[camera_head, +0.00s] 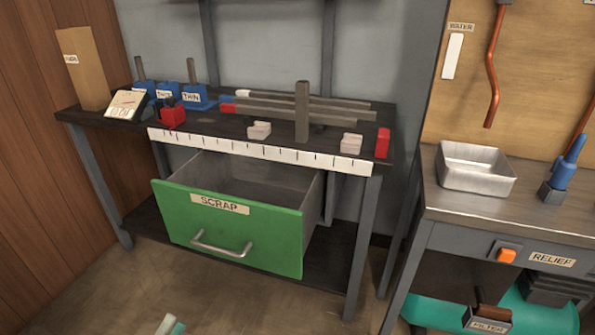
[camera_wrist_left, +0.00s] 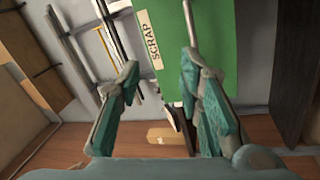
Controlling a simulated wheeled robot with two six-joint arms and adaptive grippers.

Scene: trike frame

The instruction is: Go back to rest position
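My left gripper (camera_wrist_left: 162,65) is open and empty in the left wrist view, its teal-padded fingers spread apart. Only a pale and teal tip of that gripper (camera_head: 171,325) shows at the bottom edge of the head view, below and apart from the green SCRAP drawer. The drawer (camera_head: 190,226) is pulled out under the dark workbench, with its bar handle (camera_head: 222,248) on the front. Its green front (camera_wrist_left: 173,60) also shows beyond the fingers in the left wrist view. My right gripper is in neither view.
The dark workbench (camera_head: 225,125) carries grey tubes (camera_head: 302,112), blue THIN holders, a red clamp (camera_head: 171,113) and pale blocks. A second bench at right holds a metal tray (camera_head: 476,185), with an orange switch (camera_head: 506,255) on its front. Floor before the drawer is mostly clear.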

